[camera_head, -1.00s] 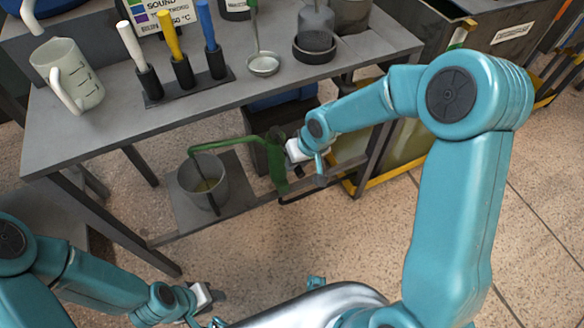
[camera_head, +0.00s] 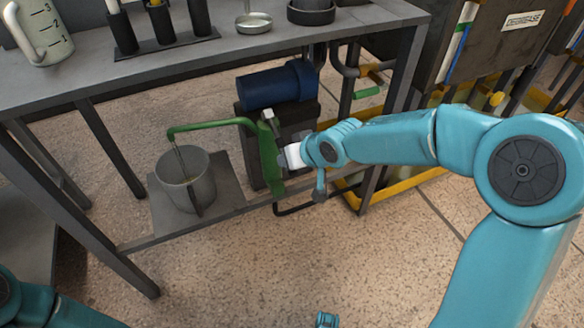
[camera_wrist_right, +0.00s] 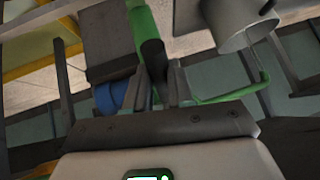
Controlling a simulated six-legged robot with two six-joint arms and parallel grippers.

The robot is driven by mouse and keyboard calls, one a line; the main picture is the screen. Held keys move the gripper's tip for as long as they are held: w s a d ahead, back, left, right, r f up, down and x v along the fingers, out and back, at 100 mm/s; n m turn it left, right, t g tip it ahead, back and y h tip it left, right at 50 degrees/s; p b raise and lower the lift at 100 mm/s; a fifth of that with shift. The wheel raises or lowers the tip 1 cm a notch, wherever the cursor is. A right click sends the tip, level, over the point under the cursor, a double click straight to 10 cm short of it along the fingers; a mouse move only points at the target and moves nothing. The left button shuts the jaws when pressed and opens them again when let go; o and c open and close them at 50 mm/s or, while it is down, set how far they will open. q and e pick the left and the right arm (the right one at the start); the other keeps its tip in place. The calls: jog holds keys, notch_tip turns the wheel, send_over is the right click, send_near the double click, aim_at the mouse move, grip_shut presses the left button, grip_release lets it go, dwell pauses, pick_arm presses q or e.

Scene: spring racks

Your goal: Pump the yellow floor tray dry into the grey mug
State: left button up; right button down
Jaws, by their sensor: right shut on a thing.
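The green hand pump (camera_head: 268,160) stands on the low shelf. Its green spout bends left and down into the grey mug (camera_head: 208,183), which stands upright with a little yellowish liquid visible inside. My right gripper (camera_head: 281,143) is at the pump's right side. In the right wrist view it (camera_wrist_right: 158,80) is shut on the pump's dark handle grip (camera_wrist_right: 153,58); the mug (camera_wrist_right: 232,22) also shows there at the top. The yellow floor tray (camera_head: 405,188) lies under the rack on the right, partly hidden by my right arm; its liquid level cannot be judged.
A blue cylinder (camera_head: 277,88) sits on a dark block behind the pump. A black hose (camera_head: 300,208) runs low toward the tray. The bench top (camera_head: 80,80) overhangs the shelf, carrying a graduated jug (camera_head: 40,32) and dark holders.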

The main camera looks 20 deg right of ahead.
jog(key=shift+w, duration=0.1)
dwell(0.4)
jog(key=c, duration=1.1)
grip_release()
jog(key=shift+f, duration=0.1)
jog(key=shift+o, duration=0.7)
jog(key=shift+w+f, duration=0.1)
jog(key=p+v, duration=0.6)
jog(key=v, duration=1)
jog(key=shift+s+p, duration=0.3)
jog(key=shift+p, duration=0.1)
